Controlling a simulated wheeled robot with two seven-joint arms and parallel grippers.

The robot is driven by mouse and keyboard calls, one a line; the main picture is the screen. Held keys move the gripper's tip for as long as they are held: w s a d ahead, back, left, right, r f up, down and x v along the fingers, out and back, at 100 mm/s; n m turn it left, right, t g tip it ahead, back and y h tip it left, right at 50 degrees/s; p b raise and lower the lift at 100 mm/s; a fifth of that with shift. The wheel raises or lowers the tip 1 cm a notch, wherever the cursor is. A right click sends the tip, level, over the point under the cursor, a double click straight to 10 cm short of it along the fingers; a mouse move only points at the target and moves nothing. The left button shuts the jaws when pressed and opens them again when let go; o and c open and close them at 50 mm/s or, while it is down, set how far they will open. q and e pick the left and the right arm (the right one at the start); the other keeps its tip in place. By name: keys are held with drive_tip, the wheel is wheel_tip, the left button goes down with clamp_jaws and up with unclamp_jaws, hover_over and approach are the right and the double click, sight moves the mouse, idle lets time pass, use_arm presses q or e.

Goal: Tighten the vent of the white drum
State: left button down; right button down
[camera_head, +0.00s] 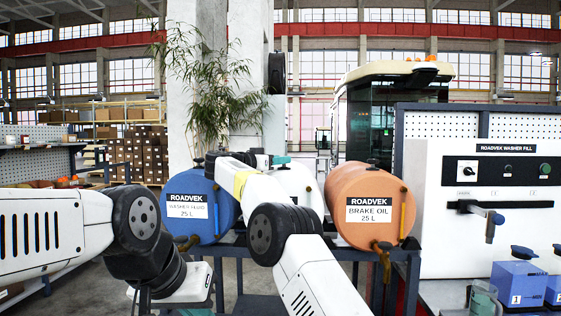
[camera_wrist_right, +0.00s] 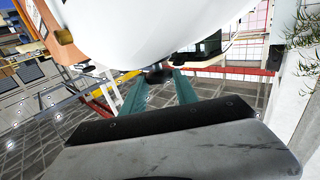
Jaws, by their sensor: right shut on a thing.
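The white drum (camera_head: 308,180) stands between the blue drum and the orange drum in the head view, largely hidden behind my right arm. In the right wrist view its white curved shell (camera_wrist_right: 150,28) fills the top of the picture. The dark vent (camera_wrist_right: 158,75) is a small round knob at the drum's edge, between the tips of two teal fingers. My right gripper (camera_wrist_right: 157,86) is shut on the vent. In the head view the teal fingers (camera_head: 280,160) show above the white drum.
The blue washer fluid drum (camera_head: 202,207) stands left and the orange brake oil drum (camera_head: 369,205) right, both with black top caps. They rest on a dark rack (camera_head: 404,257). A washer fill panel (camera_head: 483,250) with a lever stands further right. A plant and shelves are behind.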

idle(0.3)
drive_tip(key=c, duration=0.9)
unclamp_jaws()
drive_tip(key=shift+w+d, duration=0.1)
drive_tip(key=shift+c, duration=0.2)
drive_tip(key=v, duration=0.8)
